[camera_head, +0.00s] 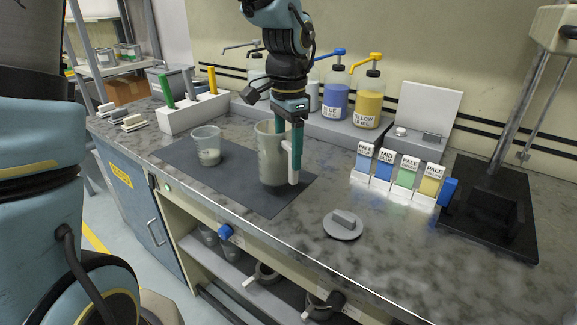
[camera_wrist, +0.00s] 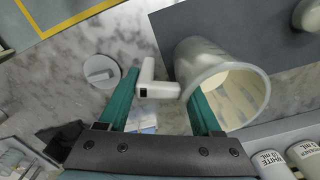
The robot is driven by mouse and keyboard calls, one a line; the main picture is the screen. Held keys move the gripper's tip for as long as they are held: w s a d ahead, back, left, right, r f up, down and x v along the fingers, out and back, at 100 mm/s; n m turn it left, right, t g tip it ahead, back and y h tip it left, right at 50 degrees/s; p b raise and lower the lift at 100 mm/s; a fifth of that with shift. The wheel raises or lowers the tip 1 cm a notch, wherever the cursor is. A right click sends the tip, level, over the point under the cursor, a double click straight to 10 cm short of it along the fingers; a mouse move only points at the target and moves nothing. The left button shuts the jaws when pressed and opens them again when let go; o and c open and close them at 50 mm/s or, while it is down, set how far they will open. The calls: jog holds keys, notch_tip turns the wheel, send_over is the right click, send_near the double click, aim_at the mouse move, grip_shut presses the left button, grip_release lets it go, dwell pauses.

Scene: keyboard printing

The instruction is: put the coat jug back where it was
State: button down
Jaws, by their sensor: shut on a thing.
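The tall grey-white jug (camera_head: 272,165) stands upright over the right part of the dark mat (camera_head: 185,158). I cannot tell whether its base touches the mat. Its side handle (camera_head: 296,158) faces right. My gripper (camera_head: 288,140) is above it, pointing down, with its teal fingers shut on the jug at the handle side. In the wrist view the handle (camera_wrist: 156,82) lies between the fingertips (camera_wrist: 165,95), and the right finger overlaps the jug's rim (camera_wrist: 195,85). The jug's open mouth shows a pale inside with darker marks.
A round grey lid (camera_head: 343,225) lies to the front right. Pump bottles (camera_head: 368,100) stand behind, labelled small containers (camera_head: 405,175) to the right. Jugs (camera_head: 264,275) sit on the shelf below the counter.

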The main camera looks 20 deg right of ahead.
jog(key=shift+f, duration=2)
jog(key=shift+c, duration=0.4)
grip_release()
notch_tip(320, 180, up, 12)
jog(key=shift+r+b, duration=0.15)
jog(key=shift+b, duration=0.25)
jog(key=w+a+f+n, duration=0.3)
jog(key=a+n, duration=0.1)
jog(key=a, duration=0.4)
jog(key=w+a+f+n, duration=0.2)
jog(key=a+f+n, duration=0.2)
jog(key=a, duration=0.4)
jog(key=s+a+f+n, duration=0.1)
jog(key=a+f+n, duration=0.1)
jog(key=a+n, duration=0.2)
jog(key=s+a+f+n+t, duration=0.1)
jog(key=a+f+n, duration=0.2)
jog(key=a, duration=0.8)
jog(key=shift+s+n+t, duration=0.3)
jog(key=shift+n, duration=0.2)
